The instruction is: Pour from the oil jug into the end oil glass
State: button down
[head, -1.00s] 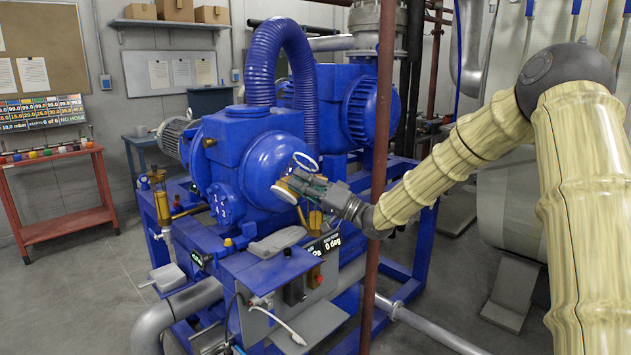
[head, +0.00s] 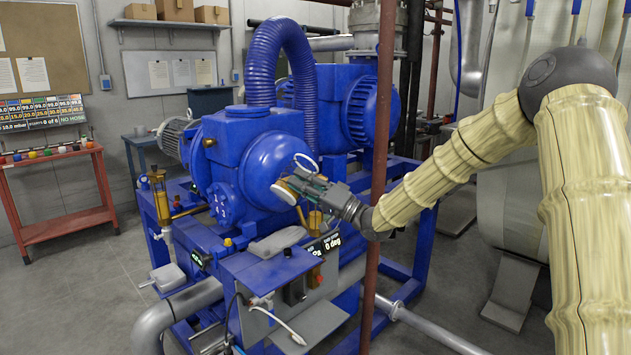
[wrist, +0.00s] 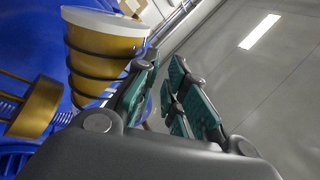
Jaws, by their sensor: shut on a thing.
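My gripper (head: 308,186) is over the front end of the blue pump and is shut on the oil jug (head: 286,193), whose pale round end faces the head camera. In the wrist view the jug (wrist: 103,45) shows amber, with a white end and dark wire rings, beside the green-padded fingers of my gripper (wrist: 165,82). It looks tilted. An amber oil glass (head: 315,219) with brass parts stands just below and right of the jug, partly hidden. A brass collar (wrist: 38,108) shows left of the jug in the wrist view. I cannot tell whether oil is flowing.
The blue pump (head: 262,160) fills the middle. Another amber and brass glass (head: 159,182) stands at its left. A brown upright pipe (head: 379,170) runs close by my arm. A control box (head: 297,288) is below. Floor is open at left by the red cart (head: 68,228).

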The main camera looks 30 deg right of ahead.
jog(key=shift+w+d+r+m+t+h, duration=0.15)
jog(key=shift+r+m+t+h, duration=0.2)
jog(key=shift+r+m+t, duration=0.45)
jog(key=shift+d+r+m+t+h, duration=0.2)
jog(key=shift+r+m+h, duration=0.25)
jog(key=shift+m, duration=0.75)
dwell(3.0)
jog(key=f+n+g, duration=0.1)
jog(key=n, duration=0.1)
jog(key=f+n+y, duration=0.1)
jog(key=n, duration=0.1)
jog(key=shift+a+f+g, duration=0.2)
jog(key=shift+a+g, duration=0.2)
jog(key=shift+f+n+g+y, duration=0.1)
jog(key=shift+n+g+y, duration=0.4)
jog(key=shift+n, duration=0.5)
jog(key=shift+f+n+g, duration=0.4)
jog(key=shift+f+n, duration=0.05)
jog(key=shift+n, duration=0.15)
jog(key=shift+s+a, duration=0.15)
jog(key=shift+s, duration=0.1)
jog(key=shift+f+n, duration=0.5)
jog(key=shift+n, duration=0.1)
notch_tip(320, 180, down, 8)
jog(key=s+a+n+g, duration=0.1)
jog(key=a+n+g, duration=0.2)
jog(key=n, duration=0.5)
jog(key=shift+g+h, duration=0.4)
